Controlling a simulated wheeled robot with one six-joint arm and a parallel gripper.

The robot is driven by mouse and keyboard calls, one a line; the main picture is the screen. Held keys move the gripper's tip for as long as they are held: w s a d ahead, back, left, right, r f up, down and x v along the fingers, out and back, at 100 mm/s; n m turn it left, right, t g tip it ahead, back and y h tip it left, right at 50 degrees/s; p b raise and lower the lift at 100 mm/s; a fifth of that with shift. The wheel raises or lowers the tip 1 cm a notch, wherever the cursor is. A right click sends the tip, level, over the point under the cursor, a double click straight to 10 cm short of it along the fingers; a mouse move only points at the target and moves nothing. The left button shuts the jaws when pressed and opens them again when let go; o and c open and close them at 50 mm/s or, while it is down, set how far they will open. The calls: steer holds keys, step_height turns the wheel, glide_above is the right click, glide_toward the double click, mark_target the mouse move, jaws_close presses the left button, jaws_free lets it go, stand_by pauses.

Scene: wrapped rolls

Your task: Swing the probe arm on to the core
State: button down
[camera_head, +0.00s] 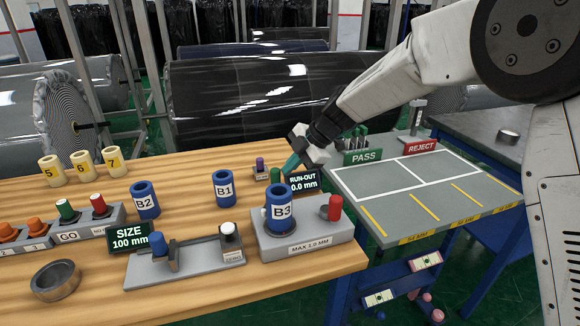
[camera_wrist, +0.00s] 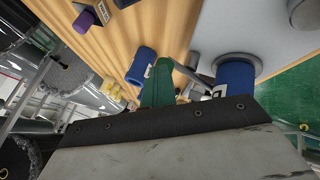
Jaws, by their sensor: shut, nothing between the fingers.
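The blue core B3 (camera_head: 280,208) stands upright on the grey run-out gauge (camera_head: 304,240), marked MAX 2.0 MM. It also shows in the wrist view (camera_wrist: 235,76). A green knob (camera_head: 276,175) stands behind the core; in the wrist view it shows just past my fingertips (camera_wrist: 164,63). A thin grey bar (camera_wrist: 192,74), seemingly the probe arm, runs from near the knob toward the core; whether it touches the core I cannot tell. My gripper (camera_head: 291,163) is shut and empty, its teal fingertips close beside the green knob. Contact is unclear. The display (camera_head: 303,183) reads RUN-OUT 0.0 mm.
A red knob (camera_head: 335,207) stands on the gauge's right side. Cores B1 (camera_head: 224,189) and B2 (camera_head: 145,200) stand to the left, behind the size gauge (camera_head: 190,260). A purple knob (camera_head: 260,164) is just left of my gripper. The PASS/REJECT table (camera_head: 405,170) is at right.

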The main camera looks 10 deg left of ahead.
steer(key=w+d+r, duration=0.3)
steer(key=d+r, duration=0.2)
steer(key=r, duration=0.3)
steer(key=shift+w, duration=0.3)
steer(key=s+d+m+t+h, duration=0.1)
steer(key=s+d+m+h, duration=0.2)
steer(key=s+d+m, duration=1.1)
steer(key=s+d+r+m+h, duration=0.1)
steer(key=s+d+m+h, duration=0.3)
steer(key=s+d+m, duration=0.9)
steer(key=s+d, duration=0.8)
steer(key=s, duration=0.5)
steer(key=shift+s+m+t, duration=0.4)
